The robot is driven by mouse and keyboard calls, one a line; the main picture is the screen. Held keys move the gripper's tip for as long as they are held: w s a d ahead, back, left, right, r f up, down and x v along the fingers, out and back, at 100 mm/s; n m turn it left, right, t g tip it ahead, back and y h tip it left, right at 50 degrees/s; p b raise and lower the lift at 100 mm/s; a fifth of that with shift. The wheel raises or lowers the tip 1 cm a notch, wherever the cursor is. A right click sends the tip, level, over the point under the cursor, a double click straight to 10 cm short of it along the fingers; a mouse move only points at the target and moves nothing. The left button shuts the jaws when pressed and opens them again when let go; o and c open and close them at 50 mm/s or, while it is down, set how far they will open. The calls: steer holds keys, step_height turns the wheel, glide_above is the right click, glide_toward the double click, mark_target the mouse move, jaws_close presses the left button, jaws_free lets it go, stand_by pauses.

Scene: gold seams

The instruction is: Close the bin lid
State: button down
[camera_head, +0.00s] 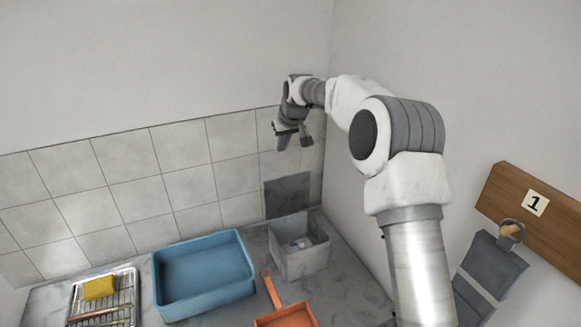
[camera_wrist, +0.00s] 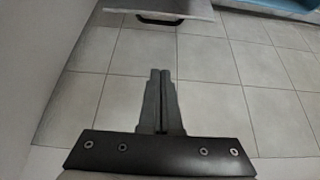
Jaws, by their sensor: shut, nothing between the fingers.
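The bin is a grey open-topped box (camera_head: 302,266) in the corner of the counter, with small white and blue items inside. Its dark grey lid (camera_head: 288,196) stands upright behind it against the tiled wall, so the bin is open. My gripper (camera_head: 283,146) is raised above the lid, near the tiles and apart from the lid and bin. In the wrist view my gripper (camera_wrist: 160,74) has its two fingers together, with nothing between them. A grey panel with a dark handle (camera_wrist: 160,16) shows at the top edge there, partly cut off; it appears to be the lid.
A blue tub (camera_head: 204,273) stands left of the bin, and an orange dustpan-like item (camera_head: 285,316) lies in front. A wire rack (camera_head: 103,300) holds a yellow sponge (camera_head: 99,287). A wooden rail (camera_head: 535,207) with a hanging grey item (camera_head: 491,265) is right.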

mark_target(286, 192)
step_height(286, 192, down, 10)
steer(key=w+p, duration=0.1)
steer(key=p, duration=0.2)
steer(key=shift+w+a+r, duration=0.15)
steer(key=shift+w+a, duration=0.05)
steer(key=shift+a, duration=0.05)
stand_by(0.5)
steer(key=shift+s+d+b, duration=0.1)
steer(key=shift+s+b, duration=0.05)
steer(key=shift+b, duration=0.55)
steer(key=shift+s+b, duration=0.25)
steer(key=shift+b, duration=0.05)
steer(key=shift+d+b, duration=0.1)
steer(key=shift+b, duration=0.2)
